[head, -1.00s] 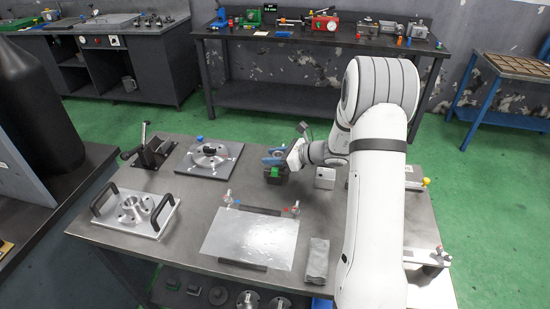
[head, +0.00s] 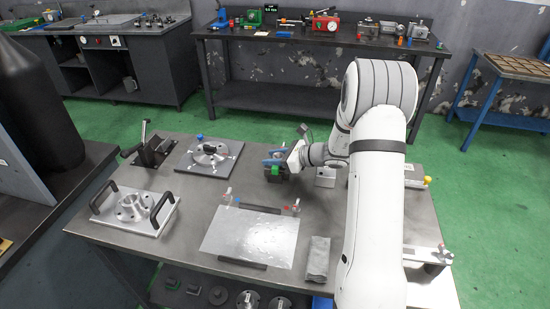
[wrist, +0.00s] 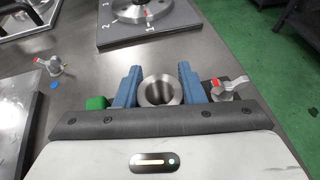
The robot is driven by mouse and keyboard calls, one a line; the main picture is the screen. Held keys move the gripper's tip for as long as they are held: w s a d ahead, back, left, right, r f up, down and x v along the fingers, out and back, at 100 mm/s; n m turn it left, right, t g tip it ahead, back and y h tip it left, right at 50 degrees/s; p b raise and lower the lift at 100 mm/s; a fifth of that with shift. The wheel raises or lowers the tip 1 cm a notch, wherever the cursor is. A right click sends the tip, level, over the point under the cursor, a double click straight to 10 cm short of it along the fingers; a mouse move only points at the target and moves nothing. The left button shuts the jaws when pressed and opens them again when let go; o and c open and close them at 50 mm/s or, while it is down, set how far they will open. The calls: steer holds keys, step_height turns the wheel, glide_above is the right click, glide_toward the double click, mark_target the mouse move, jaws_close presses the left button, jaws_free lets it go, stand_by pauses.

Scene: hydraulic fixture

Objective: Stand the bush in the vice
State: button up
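The bush (wrist: 160,91) is a short steel ring. In the wrist view it is upright, its open bore facing the camera, between the two blue fingers of my gripper (wrist: 160,80). In the head view my gripper (head: 274,158) is low over the small dark vice (head: 277,178) with a green part, which also shows in the wrist view (wrist: 96,103). The bush's lower end and the vice jaws are hidden, so I cannot tell whether the bush touches the vice.
A grey block (head: 325,176) stands just right of the vice. A dark round-flanged plate (head: 226,168) lies to the left, and a silver fixture with black handles (head: 112,218) further left. A bare metal sheet (head: 250,238) and a grey cloth (head: 317,258) lie in front.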

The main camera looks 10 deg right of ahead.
steer(key=shift+s+f+p, duration=0.15)
steer(key=shift+s+p, duration=0.05)
steer(key=shift+p, duration=0.3)
steer(key=shift+d+r, duration=0.2)
steer(key=shift+d, duration=0.1)
steer(key=v, duration=1)
steer(key=shift+d+r+b, duration=0.1)
steer(key=shift+r+b, duration=0.2)
steer(key=shift+s+d+r, duration=0.2)
steer(key=shift+s+r, duration=0.1)
steer(key=shift+s, duration=0.1)
steer(key=s+a+r+n+g+h, duration=0.3)
steer(key=s+a+n, duration=0.2)
steer(key=s+n, duration=0.4)
steer(key=s+a+r+n+g+h, duration=0.4)
steer(key=s+n, duration=0.4)
steer(key=s, duration=0.4)
steer(key=s+d+r+n+t+h, duration=0.1)
steer(key=s+d+n+t+h, duration=0.1)
steer(key=s+n+h, duration=0.2)
steer(key=shift+s+n, duration=1.55)
steer(key=shift+n, duration=0.25)
